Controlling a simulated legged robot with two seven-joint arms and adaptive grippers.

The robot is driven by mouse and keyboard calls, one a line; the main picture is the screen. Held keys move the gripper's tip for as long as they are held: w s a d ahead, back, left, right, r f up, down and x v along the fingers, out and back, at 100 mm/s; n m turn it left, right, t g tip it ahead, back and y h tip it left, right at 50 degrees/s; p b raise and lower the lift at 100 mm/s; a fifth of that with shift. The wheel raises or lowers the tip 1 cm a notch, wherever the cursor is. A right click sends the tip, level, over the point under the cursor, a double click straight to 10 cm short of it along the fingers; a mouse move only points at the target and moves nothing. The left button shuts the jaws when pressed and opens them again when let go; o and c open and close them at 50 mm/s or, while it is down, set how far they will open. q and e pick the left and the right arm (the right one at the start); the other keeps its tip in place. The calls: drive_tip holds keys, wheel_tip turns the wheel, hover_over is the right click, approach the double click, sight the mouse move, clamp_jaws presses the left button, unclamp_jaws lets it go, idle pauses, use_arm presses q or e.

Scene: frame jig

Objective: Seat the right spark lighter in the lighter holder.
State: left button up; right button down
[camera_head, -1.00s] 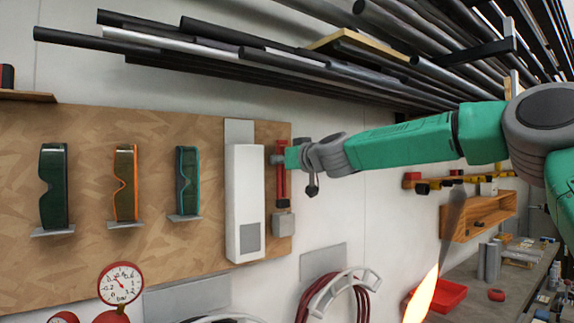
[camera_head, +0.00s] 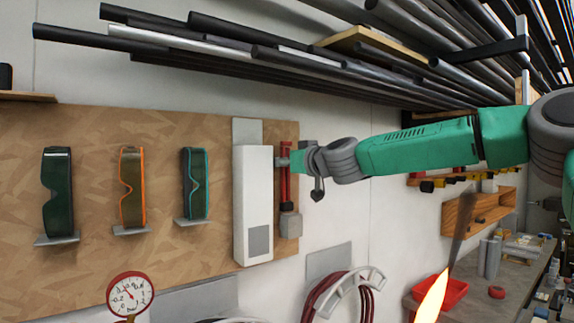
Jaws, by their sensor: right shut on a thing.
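The right spark lighter (camera_head: 286,184) is a slim red upright bar against the wooden wall board. The lighter holder looks to be the small grey block (camera_head: 290,225) directly below the red bar. The bar's lower end meets or overlaps the block's top; I cannot tell whether it sits inside. My right gripper (camera_head: 289,160) comes in from the right and is shut on the upper part of the red bar. The fingertips are small and partly hidden. My left gripper is not in view.
A tall white box (camera_head: 254,205) stands close left of the lighter. Three pairs of goggles (camera_head: 131,188) hang further left. Dark pipes (camera_head: 300,62) lie overhead. A hose coil (camera_head: 340,295) hangs below. An orange flame (camera_head: 432,298) shows at bottom right, with a red tray (camera_head: 455,290) behind.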

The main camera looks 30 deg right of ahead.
sight(286, 180)
drive_tip(key=shift+s+a, duration=0.15)
drive_tip(key=shift+s, duration=0.1)
drive_tip(key=shift+f, duration=0.2)
drive_tip(key=shift+w+d+f+b, duration=0.2)
drive_tip(key=shift+d+f+b, duration=0.6)
drive_tip(key=shift+d+f, duration=0.35)
drive_tip(key=shift+d+f+b, duration=0.35)
drive_tip(key=shift+d+f, duration=0.05)
drive_tip(key=shift+f, duration=0.1)
drive_tip(key=shift+a+f+b, duration=0.55)
drive_tip(key=shift+a+b, duration=0.15)
drive_tip(key=shift+a, duration=0.2)
drive_tip(key=shift+d+f, duration=0.1)
drive_tip(key=shift+f, duration=0.15)
drive_tip(key=shift+d+f, duration=0.15)
drive_tip(key=shift+d, duration=0.3)
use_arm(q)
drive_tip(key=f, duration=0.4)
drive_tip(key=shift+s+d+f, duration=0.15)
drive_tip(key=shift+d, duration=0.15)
use_arm(e)
drive_tip(key=shift+a, duration=0.15)
